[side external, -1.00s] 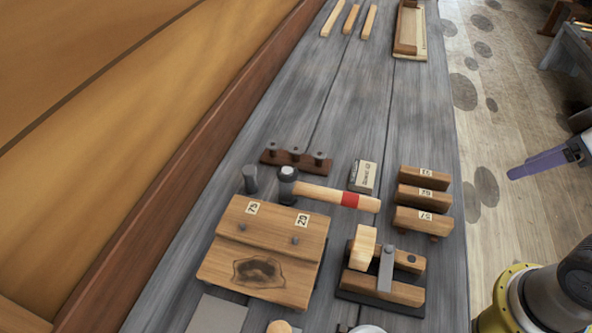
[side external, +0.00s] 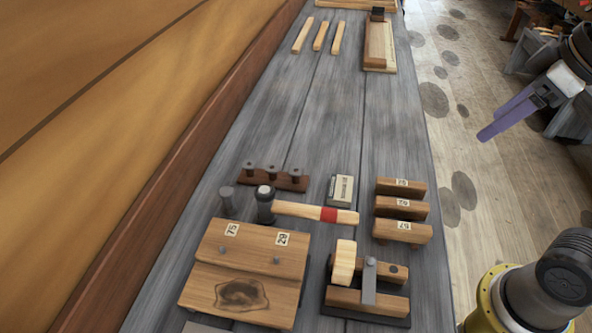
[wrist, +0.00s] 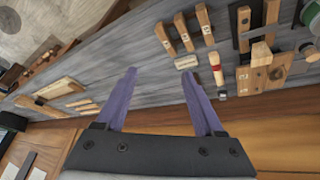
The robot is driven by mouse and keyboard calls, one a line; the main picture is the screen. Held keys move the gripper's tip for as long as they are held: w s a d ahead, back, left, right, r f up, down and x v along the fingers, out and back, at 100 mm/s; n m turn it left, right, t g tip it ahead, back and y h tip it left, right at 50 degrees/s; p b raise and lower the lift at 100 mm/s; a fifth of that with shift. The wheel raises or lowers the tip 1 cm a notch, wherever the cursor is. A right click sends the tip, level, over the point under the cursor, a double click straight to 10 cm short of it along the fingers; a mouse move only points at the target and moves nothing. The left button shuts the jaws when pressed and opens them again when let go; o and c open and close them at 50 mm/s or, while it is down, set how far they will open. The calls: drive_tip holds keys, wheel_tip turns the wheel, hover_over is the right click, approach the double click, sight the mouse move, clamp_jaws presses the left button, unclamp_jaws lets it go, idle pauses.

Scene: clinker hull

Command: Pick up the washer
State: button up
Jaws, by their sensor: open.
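I cannot make out a washer for certain in either view. A dark strip (side external: 285,182) on the bench carries three small dark round-topped pieces, too small to tell whether one is a washer. My gripper (side external: 484,133) has two purple fingers and hangs in the side view to the right of the bench, over the floor side. In the wrist view my gripper (wrist: 157,72) is open, with nothing between its fingers and bare grey planks beyond them.
The grey bench (side external: 290,110) holds a hammer (side external: 300,210), a numbered wooden block (side external: 245,285), a small labelled box (side external: 341,189), several numbered blocks (side external: 402,209) and a wooden clamp-like fixture (side external: 367,285). Three thin sticks (side external: 319,36) and a wooden tray (side external: 379,45) lie farther up. The planks between are clear.

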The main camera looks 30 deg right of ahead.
drive_tip(key=w+a+r+n+g, duration=0.1)
drive_tip(key=w+a+r+n, duration=0.1)
drive_tip(key=w+r, duration=0.3)
drive_tip(key=n+g, duration=0.4)
drive_tip(key=n, duration=0.1)
hover_over(298, 171)
drive_tip(key=f, duration=1.8)
drive_tip(key=shift+s+d+f, duration=0.1)
drive_tip(key=shift+d+f, duration=0.1)
drive_tip(key=shift+a+f, duration=0.15)
drive_tip(key=shift+f, duration=1.45)
drive_tip(key=shift+a+f, duration=0.1)
drive_tip(key=shift+f, duration=1.5)
drive_tip(key=shift+f, duration=0.25)
clamp_jaws()
